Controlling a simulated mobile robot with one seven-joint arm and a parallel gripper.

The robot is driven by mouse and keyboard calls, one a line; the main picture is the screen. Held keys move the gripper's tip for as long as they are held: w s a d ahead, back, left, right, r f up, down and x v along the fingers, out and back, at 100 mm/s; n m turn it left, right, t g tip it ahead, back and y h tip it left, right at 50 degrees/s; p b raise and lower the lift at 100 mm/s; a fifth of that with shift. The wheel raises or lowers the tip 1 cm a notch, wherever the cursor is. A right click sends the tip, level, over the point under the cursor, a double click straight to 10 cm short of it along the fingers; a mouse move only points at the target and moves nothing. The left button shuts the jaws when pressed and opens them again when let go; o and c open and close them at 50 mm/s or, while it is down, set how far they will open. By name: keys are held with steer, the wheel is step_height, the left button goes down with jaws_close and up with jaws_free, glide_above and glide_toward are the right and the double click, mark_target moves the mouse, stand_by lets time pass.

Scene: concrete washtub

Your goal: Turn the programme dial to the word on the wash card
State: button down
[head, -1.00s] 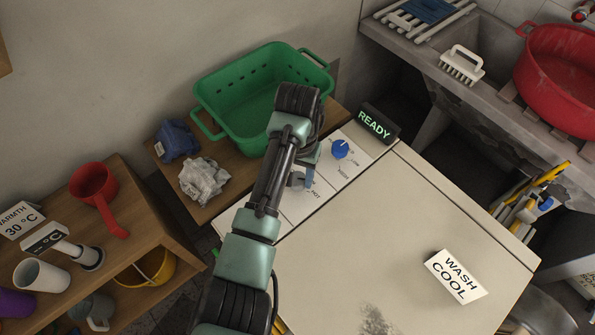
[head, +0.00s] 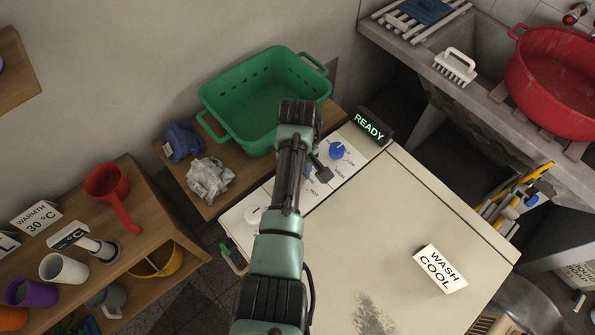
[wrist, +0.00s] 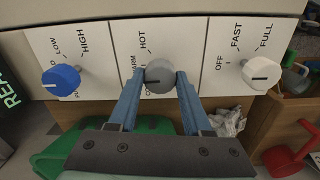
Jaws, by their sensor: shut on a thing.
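The wash card (head: 440,268) reads "WASH COOL" and stands on the pale machine top (head: 375,225). The grey dial (wrist: 159,76) is on the middle panel in the wrist view, with "HOT" above it. A word ending in "ARM" and one starting with "C" are partly hidden at its left. Its dark pointer mark is at its lower left, roughly towards the "C" word. My gripper (wrist: 160,78) has its two blue fingers on either side of this dial, shut on it. In the head view my gripper (head: 309,172) largely hides the dial.
A blue dial (wrist: 61,78) and a white dial (wrist: 261,73) flank the grey one. A lit "READY" sign (head: 369,127) stands at the panel's end. A green basket (head: 265,95) and a crumpled cloth (head: 209,180) lie behind the panel.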

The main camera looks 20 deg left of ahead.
steer(key=n+p, duration=0.1)
steer(key=n, duration=0.4)
steer(key=shift+w+r+n, duration=0.1)
steer(key=shift+n, duration=0.2)
steer(key=n, duration=0.4)
steer(key=shift+n+p, duration=0.35)
steer(key=shift+n, duration=0.05)
steer(key=shift+c, duration=1.7)
jaws_free()
step_height(320, 180, up, 13)
